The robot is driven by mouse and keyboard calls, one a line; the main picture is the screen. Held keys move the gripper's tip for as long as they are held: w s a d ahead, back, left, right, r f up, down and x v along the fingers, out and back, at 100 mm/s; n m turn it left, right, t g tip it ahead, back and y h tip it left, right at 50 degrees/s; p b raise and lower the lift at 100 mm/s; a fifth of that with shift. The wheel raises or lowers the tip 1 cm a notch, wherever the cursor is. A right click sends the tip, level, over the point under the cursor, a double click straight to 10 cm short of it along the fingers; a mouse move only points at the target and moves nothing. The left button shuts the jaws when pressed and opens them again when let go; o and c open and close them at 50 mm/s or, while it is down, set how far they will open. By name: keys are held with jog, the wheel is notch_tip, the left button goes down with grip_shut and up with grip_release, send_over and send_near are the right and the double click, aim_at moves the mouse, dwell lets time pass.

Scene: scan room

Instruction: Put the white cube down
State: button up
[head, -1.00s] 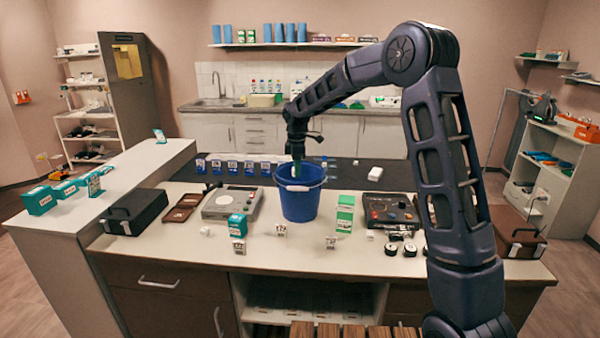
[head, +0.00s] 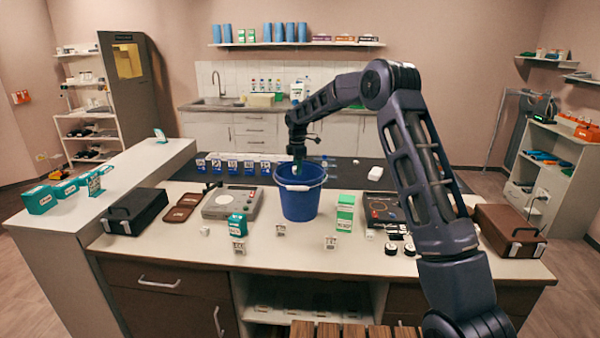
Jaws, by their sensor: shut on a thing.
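My gripper (head: 298,163) points down over the mouth of the blue bucket (head: 301,200), which stands on the counter. It is shut on a small pale thing, the white cube (head: 295,171) as far as I can make out, at about the height of the bucket's rim. The cube is tiny in the head view, and its lower part cannot be made out clearly. Two other small plain white blocks lie on the counter, one at the left (head: 205,231) and one at the right (head: 370,234).
Several small marked cubes stand along the counter front (head: 280,230). A teal box (head: 237,225) and a green-white box (head: 345,213) flank the bucket. Grey (head: 232,203) and dark (head: 385,208) devices stand farther out. A black case (head: 135,211) is at left, a brown case (head: 508,231) at right.

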notch_tip(320, 180, down, 21)
jog(key=shift+r, duration=0.2)
dwell(0.5)
jog(key=o, duration=0.9)
jog(key=shift+f, duration=0.1)
jog(key=shift+o, duration=0.2)
notch_tip(320, 180, up, 12)
